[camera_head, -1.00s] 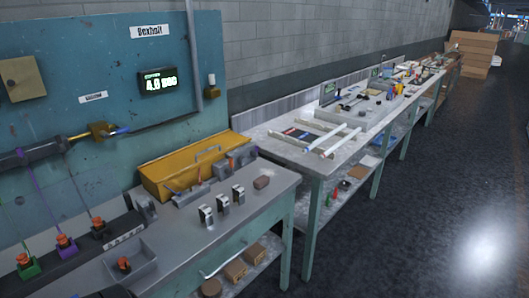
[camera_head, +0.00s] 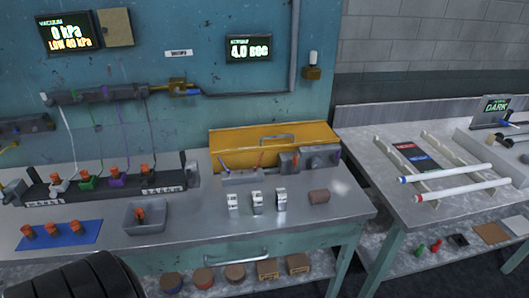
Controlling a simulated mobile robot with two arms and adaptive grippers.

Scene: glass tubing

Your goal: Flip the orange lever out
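A small orange lever (camera_head: 261,158) stands upright on a low grey fixture (camera_head: 240,175) on the metal bench, in front of the yellow toolbox. It is too small to tell its exact position. A dark rounded part of my own arm shows at the bottom left, well away from the fixture. No gripper fingers are visible.
A yellow toolbox (camera_head: 230,148) stands behind the fixture. A grey tray (camera_head: 128,220) and a rack of orange-topped parts (camera_head: 38,193) are at left. A second bench (camera_head: 400,200) holds glass tubes.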

